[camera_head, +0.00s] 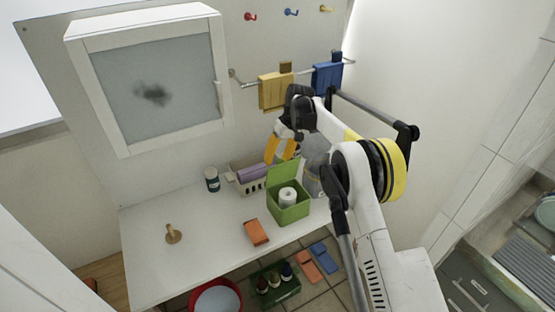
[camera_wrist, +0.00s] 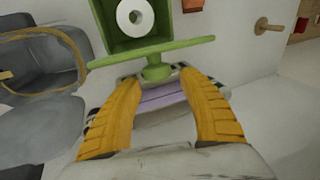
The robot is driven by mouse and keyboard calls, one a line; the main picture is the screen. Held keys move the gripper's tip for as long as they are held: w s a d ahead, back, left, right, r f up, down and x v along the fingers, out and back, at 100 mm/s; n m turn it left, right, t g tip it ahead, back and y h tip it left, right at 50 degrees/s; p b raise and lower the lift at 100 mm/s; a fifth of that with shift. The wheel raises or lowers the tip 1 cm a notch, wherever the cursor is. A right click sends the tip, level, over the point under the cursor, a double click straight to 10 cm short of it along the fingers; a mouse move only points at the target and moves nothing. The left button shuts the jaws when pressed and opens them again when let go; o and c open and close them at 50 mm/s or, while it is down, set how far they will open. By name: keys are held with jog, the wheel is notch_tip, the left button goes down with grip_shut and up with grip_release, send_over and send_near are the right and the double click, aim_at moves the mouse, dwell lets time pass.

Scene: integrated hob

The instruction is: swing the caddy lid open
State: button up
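The green caddy (camera_head: 288,212) stands on the white counter with a white roll (camera_head: 288,196) inside it. Its green lid (camera_head: 282,176) is raised along the back edge, leaving the box open at the top. In the wrist view the lid (camera_wrist: 110,59) is nearly edge-on, with a round green knob (camera_wrist: 155,72) on its outer face. My gripper (camera_head: 283,150) is behind and above the lid. In the wrist view its orange fingers (camera_wrist: 160,80) are spread, with the knob at the gap between their tips. I see no clear contact, and nothing is gripped.
A basket with a purple cloth (camera_head: 252,173) stands behind the caddy, close below my fingers. A grey vessel (camera_wrist: 40,75) is beside them. An orange sponge (camera_head: 256,232), a wooden peg (camera_head: 173,235) and a dark cup (camera_head: 212,181) stand left. Towels (camera_head: 275,92) hang on a rail above.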

jog(key=v, duration=1.2)
